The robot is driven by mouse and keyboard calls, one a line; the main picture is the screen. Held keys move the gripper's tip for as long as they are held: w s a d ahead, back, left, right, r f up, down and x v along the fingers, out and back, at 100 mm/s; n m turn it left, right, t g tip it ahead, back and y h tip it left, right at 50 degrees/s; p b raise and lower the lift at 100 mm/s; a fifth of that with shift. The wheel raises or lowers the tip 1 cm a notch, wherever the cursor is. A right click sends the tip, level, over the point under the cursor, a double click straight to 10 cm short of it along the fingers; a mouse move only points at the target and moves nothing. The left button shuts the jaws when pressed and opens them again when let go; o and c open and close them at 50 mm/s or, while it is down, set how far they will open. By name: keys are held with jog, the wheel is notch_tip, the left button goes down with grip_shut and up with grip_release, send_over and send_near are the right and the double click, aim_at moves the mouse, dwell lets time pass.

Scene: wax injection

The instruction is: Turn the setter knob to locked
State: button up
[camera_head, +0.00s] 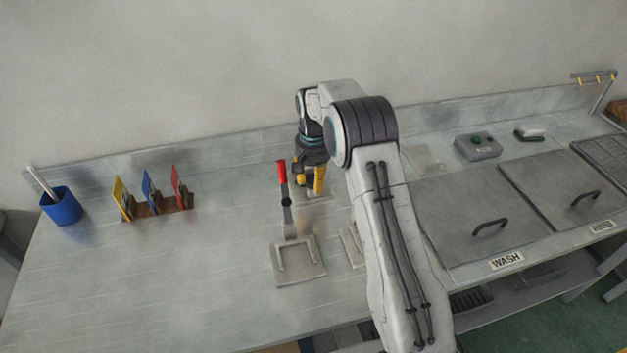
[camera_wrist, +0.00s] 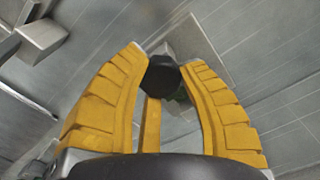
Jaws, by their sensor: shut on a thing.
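In the wrist view, a small black knob (camera_wrist: 163,76) sits between the two yellow fingers of my gripper (camera_wrist: 168,80). The fingers touch it from both sides near their tips. Under it a pale grey plate (camera_wrist: 195,45) shows in part. In the head view my gripper (camera_head: 310,184) points down at the bench, behind the red-handled lever. The knob is hidden by the fingers there, and part of its base plate (camera_head: 322,198) shows beside them. Any lock marking or pointer on the knob cannot be made out.
A lever with a red handle (camera_head: 282,172) stands upright on a grey base (camera_head: 299,270) in front of my gripper. A card rack (camera_head: 160,206) and blue cup (camera_head: 62,207) stand left. The WASH lid (camera_head: 470,225) and a grey box (camera_head: 478,147) are right.

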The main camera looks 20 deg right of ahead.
jog(key=shift+s+f+m, duration=0.1)
jog(key=shift+f+m, duration=0.05)
jog(key=shift+m, duration=1.85)
jog(key=o, duration=1.2)
notch_tip(320, 180, up, 12)
jog(key=shift+r, duration=0.1)
